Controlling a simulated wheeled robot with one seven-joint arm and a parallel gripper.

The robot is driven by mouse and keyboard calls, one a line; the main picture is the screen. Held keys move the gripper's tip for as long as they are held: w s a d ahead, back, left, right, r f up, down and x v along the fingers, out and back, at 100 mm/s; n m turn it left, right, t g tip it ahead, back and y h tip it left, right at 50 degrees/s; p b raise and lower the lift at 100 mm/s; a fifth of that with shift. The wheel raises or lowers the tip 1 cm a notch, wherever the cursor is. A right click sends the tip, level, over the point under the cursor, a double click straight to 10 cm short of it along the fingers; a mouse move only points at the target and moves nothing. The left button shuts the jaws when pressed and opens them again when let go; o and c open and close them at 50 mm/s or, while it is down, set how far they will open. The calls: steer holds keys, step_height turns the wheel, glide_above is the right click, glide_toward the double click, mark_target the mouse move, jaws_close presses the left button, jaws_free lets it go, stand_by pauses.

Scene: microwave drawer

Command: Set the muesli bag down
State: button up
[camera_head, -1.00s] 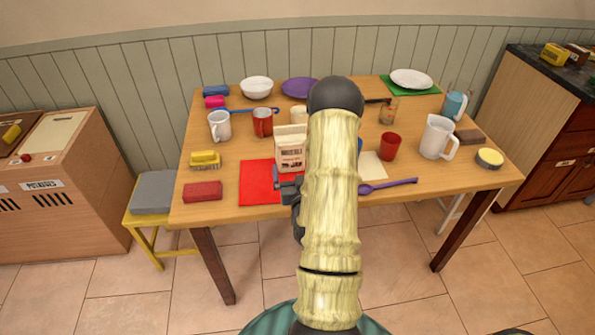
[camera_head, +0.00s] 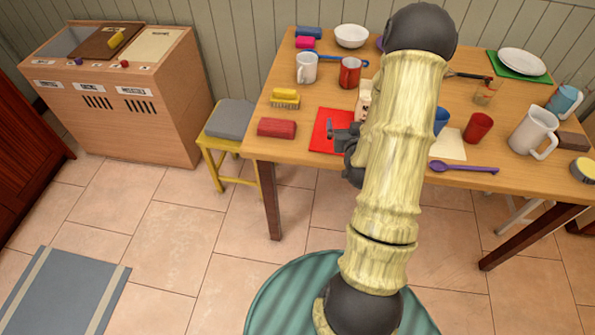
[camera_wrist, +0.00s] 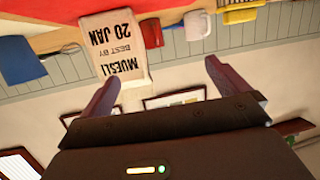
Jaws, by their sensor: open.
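The muesli bag (camera_wrist: 118,45) is pale with dark printing. In the wrist view, which is upside down, it stands on the red mat (camera_wrist: 70,12). In the head view my arm hides most of the muesli bag (camera_head: 364,101), leaving a strip at its left side visible above the red mat (camera_head: 325,140). My gripper (camera_wrist: 162,72) is open and empty, its fingers apart and pointing towards the bag. The bag lies beyond the fingertips, nearer the left finger in the wrist view. My gripper (camera_head: 344,133) also shows over the front of the mat in the head view.
A red block (camera_head: 277,128) and a yellow brush (camera_head: 285,98) lie left of the mat. A red mug (camera_head: 350,72) and white mug (camera_head: 306,68) stand behind. A red cup (camera_head: 478,127) and purple spoon (camera_head: 464,167) are to the right. A stool (camera_head: 230,119) stands at the table's left.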

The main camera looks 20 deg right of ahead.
steer(key=s+a+r+n+g+y, duration=0.1)
steer(key=a+g+y, duration=0.15)
steer(key=a, duration=0.45)
steer(key=s+a+r+n+g+y, duration=0.1)
steer(key=a+n+g+y, duration=0.15)
steer(key=a, duration=0.35)
steer(key=s+a+r+g, duration=0.4)
steer(key=s+a+g, duration=0.2)
steer(key=s+a, duration=0.3)
steer(key=s, duration=0.3)
steer(key=shift+a+n+y, duration=0.3)
steer(key=shift+n+y, duration=0.05)
steer(key=shift+y, duration=0.05)
steer(key=shift+s, duration=0.1)
